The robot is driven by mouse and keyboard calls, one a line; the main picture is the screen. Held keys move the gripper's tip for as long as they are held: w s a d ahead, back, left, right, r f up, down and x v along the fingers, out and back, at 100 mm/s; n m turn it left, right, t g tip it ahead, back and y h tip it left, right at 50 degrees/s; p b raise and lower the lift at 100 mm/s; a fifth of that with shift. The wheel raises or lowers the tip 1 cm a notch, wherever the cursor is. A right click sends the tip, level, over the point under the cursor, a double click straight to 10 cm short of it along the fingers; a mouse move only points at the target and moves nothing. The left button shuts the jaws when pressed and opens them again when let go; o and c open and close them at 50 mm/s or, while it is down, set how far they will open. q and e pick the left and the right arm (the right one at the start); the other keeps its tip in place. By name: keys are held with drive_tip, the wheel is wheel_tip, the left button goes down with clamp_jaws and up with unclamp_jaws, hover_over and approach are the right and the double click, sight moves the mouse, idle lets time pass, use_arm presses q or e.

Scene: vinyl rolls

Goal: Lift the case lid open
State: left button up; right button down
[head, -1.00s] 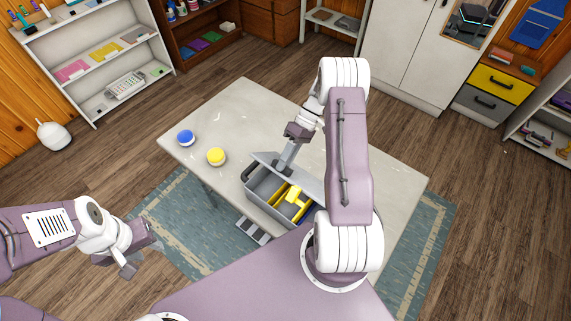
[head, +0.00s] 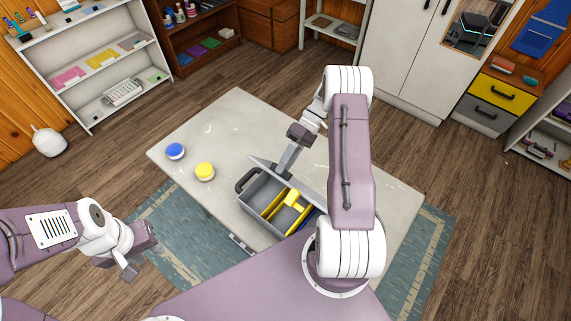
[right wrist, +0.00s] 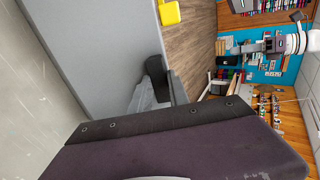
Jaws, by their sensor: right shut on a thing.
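The grey case (head: 243,205) stands on the table with its lid (head: 262,163) raised along the far side. Inside it show yellow dividers and a yellow piece (head: 296,198). My right gripper (head: 286,164) is shut on the lid, reaching down from the far side. In the right wrist view its fingers (right wrist: 155,88) meet the edge of a grey panel (right wrist: 95,40), which looks like the lid. My right arm hides the right end of the case and lid. My left gripper (head: 142,254) is open and empty, left of the table.
The pale table (head: 215,125) carries a blue-topped round container (head: 175,151) and a yellow-topped one (head: 204,171), left of the case. The table's far left is clear. A white shelf (head: 95,70) and cabinets (head: 405,50) stand farther back.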

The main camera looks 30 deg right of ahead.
idle(0.9)
drive_tip(key=c, duration=1.3)
unclamp_jaws()
drive_tip(key=shift+o, duration=0.2)
drive_tip(key=shift+d, duration=0.1)
drive_tip(key=b+v, duration=0.2)
drive_tip(key=v, duration=0.7)
